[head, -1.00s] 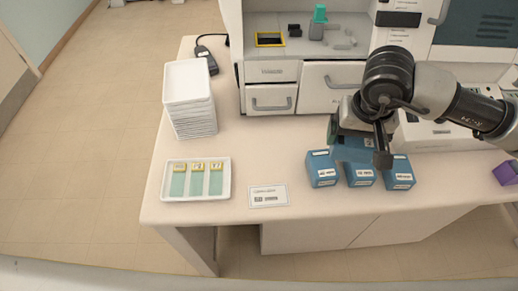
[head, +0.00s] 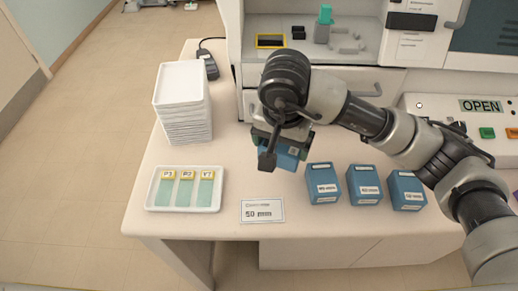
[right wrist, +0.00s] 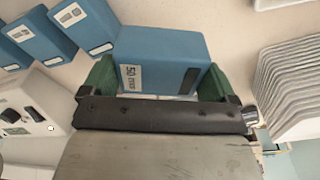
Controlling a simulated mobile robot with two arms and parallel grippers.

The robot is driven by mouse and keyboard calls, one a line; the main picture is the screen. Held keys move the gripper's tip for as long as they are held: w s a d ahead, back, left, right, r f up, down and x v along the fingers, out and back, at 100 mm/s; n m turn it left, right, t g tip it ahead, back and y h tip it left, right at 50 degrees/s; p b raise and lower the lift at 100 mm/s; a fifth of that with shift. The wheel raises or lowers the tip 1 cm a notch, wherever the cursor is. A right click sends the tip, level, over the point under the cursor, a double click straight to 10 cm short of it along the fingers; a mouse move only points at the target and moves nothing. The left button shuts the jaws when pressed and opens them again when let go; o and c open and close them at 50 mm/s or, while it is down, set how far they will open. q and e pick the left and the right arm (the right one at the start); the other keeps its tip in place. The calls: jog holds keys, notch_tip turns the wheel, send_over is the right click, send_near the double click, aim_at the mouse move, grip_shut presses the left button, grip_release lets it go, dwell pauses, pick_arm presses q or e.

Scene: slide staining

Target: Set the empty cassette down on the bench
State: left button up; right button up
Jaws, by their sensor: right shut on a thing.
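A blue cassette (right wrist: 165,58) is held between the green fingers of my right gripper (right wrist: 155,75) in the right wrist view; its label reads 50 mm. In the head view the same cassette (head: 284,154) shows below my right gripper (head: 282,135), over the bench (head: 245,180) left of the other cassettes. The wrist hides part of it, and I cannot tell whether it touches the bench. A printed card (head: 262,211) reading 50 mm lies on the bench in front of it. My left gripper is not in view.
Three blue cassettes (head: 323,184) stand in a row to the right. A white tray (head: 160,202) with three slides lies at the front left. A stack of white trays (head: 181,100) stands behind it. Bench around the card is clear.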

jog(key=w+a+f, duration=0.2)
jog(key=w+a+p, duration=0.1)
jog(key=a, duration=0.1)
jog(key=shift+f, duration=0.4)
jog(key=shift+w+a+f, duration=0.3)
jog(key=shift+f, duration=0.1)
notch_tip(320, 180, down, 3)
jog(key=shift+f+p, duration=0.1)
jog(key=shift+p, duration=0.8)
jog(key=shift+f, duration=0.3)
